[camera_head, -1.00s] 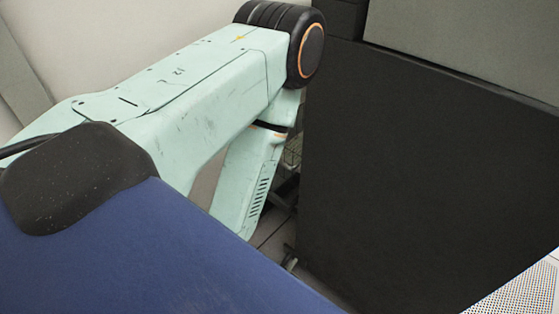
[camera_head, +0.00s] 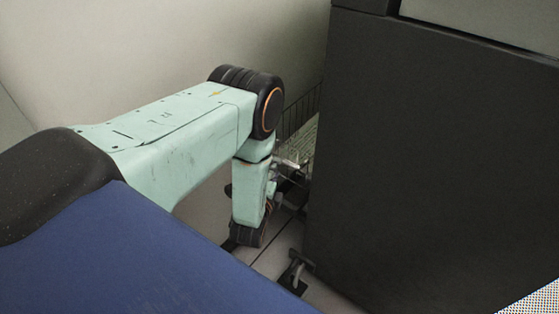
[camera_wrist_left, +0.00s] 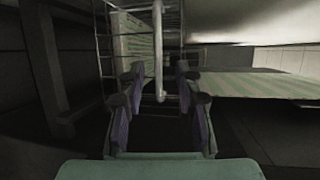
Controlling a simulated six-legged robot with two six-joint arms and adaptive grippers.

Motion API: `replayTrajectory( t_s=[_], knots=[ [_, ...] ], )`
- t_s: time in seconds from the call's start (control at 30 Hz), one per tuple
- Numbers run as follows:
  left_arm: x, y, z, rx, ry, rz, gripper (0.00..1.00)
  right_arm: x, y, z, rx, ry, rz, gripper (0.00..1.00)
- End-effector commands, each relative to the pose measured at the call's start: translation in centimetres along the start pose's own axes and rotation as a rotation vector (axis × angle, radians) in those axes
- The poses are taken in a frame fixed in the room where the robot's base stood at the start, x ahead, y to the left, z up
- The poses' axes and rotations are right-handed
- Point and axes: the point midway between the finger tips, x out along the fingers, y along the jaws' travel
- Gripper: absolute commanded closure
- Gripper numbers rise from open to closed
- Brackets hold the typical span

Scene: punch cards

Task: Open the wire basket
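The wire basket (camera_head: 302,110) shows as thin dark mesh behind the black cabinet's left edge in the head view, with pale striped paper inside; most of it is hidden. In the left wrist view its wires (camera_wrist_left: 103,45) stand ahead, and a pale upright bar (camera_wrist_left: 158,50), seemingly its handle, hangs in front. My left gripper (camera_wrist_left: 158,76) is open, with a finger on each side of the bar's lower part; contact cannot be told. In the head view my left gripper (camera_head: 290,172) is small and partly hidden beside the cabinet. My right gripper is not in view.
A large black cabinet (camera_head: 430,170) stands close to the right of my left arm. A pale wall (camera_head: 150,50) is behind. Green-and-white striped paper (camera_wrist_left: 265,83) lies at the right in the wrist view. A narrow strip of floor (camera_head: 275,255) shows below the arm.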

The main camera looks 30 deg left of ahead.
Motion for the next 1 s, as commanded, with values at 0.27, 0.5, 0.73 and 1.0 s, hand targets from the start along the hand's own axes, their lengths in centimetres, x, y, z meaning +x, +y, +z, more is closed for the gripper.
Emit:
replayTrajectory(
  t_s=[0.27, 0.5, 0.73, 1.0],
  knots=[
    [4.4, 0.2, -0.2, -0.003, 0.000, -0.001, 0.66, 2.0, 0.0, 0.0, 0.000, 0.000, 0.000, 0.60],
    [6.5, 0.2, -0.1, -0.002, 0.000, 0.003, 0.66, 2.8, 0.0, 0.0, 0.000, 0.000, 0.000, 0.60],
    [6.8, 0.1, 0.1, -0.003, 0.001, 0.005, 0.66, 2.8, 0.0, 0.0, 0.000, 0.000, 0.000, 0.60],
    [6.8, 0.1, 0.2, -0.003, 0.000, 0.005, 0.83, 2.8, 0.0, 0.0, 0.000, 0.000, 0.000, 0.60]
  ],
)
